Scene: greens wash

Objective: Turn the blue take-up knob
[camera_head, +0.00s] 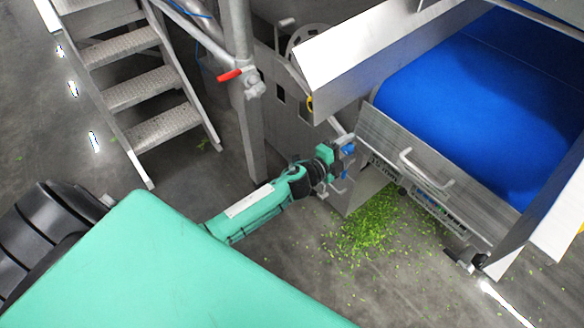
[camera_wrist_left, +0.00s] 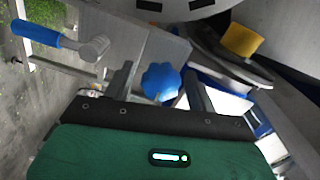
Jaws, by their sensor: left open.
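The blue take-up knob (camera_wrist_left: 160,82) is a small lobed knob on the metal machine frame. In the left wrist view it shows between the two fingers of my left gripper (camera_wrist_left: 161,74). The fingers are apart, one on each side of it, with a visible gap on both sides. In the head view my left gripper (camera_head: 338,163) is at the corner of the conveyor frame. A blue part (camera_head: 348,148) shows by its fingertips; I cannot tell whether this is the knob or the lever. My right gripper is not in view.
A blue-handled lever (camera_wrist_left: 38,34) is left of the knob. A yellow block (camera_wrist_left: 242,40) is at upper right. The blue belt (camera_head: 450,110) and its metal side guard (camera_head: 415,170) are to the right. Green scraps (camera_head: 370,225) lie on the floor. Metal steps (camera_head: 135,85) stand left.

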